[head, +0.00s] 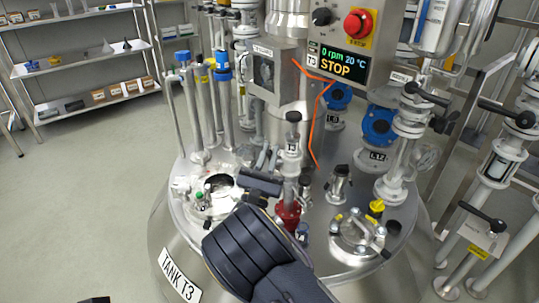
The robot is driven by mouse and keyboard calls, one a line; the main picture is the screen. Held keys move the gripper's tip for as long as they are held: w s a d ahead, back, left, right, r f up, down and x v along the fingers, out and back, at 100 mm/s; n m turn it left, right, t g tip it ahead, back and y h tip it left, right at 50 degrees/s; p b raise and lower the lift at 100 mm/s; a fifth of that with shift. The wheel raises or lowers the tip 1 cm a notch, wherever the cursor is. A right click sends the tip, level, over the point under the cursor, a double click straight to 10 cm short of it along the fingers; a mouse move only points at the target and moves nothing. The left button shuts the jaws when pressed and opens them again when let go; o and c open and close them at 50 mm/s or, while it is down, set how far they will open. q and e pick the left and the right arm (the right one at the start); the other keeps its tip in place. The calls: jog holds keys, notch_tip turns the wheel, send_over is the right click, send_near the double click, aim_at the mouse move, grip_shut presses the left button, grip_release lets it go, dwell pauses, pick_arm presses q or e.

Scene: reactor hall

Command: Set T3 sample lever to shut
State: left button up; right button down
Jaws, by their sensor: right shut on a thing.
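Tank T3 (180,275) stands in front of me with fittings on its steel lid. The T3 sample valve (292,160) is an upright grey column with a T3 label, a black cap and a red lower part. My right gripper (262,184) is at the left side of this column, shut on the T3 sample lever. My dark wrist hides most of the lever and the grip, so the lever's exact angle is not clear. My left gripper is not recognisable; only a small dark sliver shows at the bottom left edge.
A control box (345,50) with a red button reads 0 rpm, 20 °C, STOP. An open port (215,187) lies left of the valve and a clamped round hatch (357,235) right of it. Pipes with black-handled valves (485,215) crowd the right. The left floor is clear before a shelf (95,98).

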jog(key=c, duration=1.5)
grip_release()
jog(key=shift+a, duration=0.1)
jog(key=p+v, duration=0.1)
jog(key=v, duration=0.6)
jog(key=shift+s+a+f, duration=0.1)
jog(key=shift+s+f, duration=0.2)
